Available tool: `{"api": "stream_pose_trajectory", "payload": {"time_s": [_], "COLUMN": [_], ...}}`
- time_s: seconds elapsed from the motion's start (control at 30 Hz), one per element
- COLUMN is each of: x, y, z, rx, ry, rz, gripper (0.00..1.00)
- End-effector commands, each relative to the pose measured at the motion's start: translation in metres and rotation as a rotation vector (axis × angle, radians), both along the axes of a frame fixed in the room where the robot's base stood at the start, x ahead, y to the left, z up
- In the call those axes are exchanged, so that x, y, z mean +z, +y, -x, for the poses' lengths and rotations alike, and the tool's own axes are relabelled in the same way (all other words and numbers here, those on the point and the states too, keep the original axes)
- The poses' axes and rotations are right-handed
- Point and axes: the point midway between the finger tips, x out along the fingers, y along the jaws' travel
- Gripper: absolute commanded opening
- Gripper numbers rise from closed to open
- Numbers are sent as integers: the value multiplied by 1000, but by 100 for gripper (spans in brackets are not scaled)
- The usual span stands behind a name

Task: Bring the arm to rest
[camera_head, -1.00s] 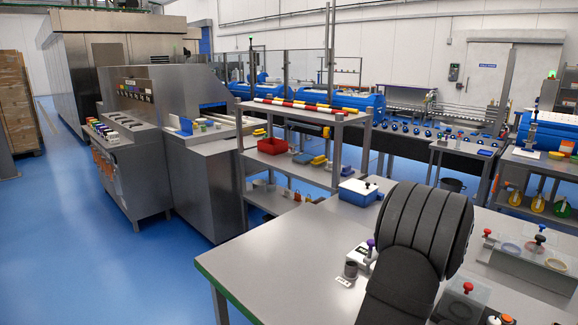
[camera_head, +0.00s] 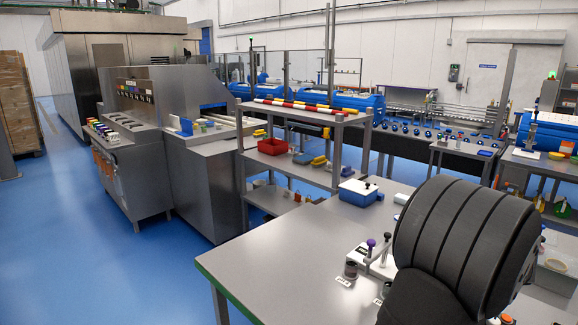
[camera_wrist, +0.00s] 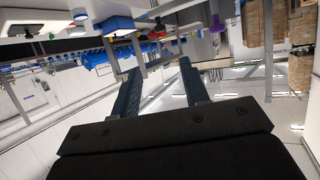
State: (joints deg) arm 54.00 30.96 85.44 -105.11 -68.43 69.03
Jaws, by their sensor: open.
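My gripper (camera_wrist: 160,92) shows in the wrist view with its two fingers spread apart and nothing between them. The wrist picture is tilted and nearly upside down, with the table top along its upper edge. In the head view my dark arm stands large at the lower right, over the grey table (camera_head: 290,245); the gripper's fingers are not visible there. The arm hides part of the table's right side.
A blue box with a white lid (camera_head: 359,192) sits at the table's back. The table's left part is clear. A shelf rack (camera_head: 290,150) stands behind.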

Motion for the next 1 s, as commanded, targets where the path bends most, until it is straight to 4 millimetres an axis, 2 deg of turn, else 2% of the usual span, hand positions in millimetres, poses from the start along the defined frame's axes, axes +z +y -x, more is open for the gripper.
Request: {"api": "stream_pose_trajectory", "payload": {"time_s": [0.03,0.1,0.8,1.0], "x": [-7,-13,-67,-65], "y": [8,13,63,63], "z": [-13,-25,-145,-144], "rx": [10,10,8,-129], "ry": [4,4,4,3], "rz": [-4,-4,-3,-3], "gripper": [41,41,41,41]}}
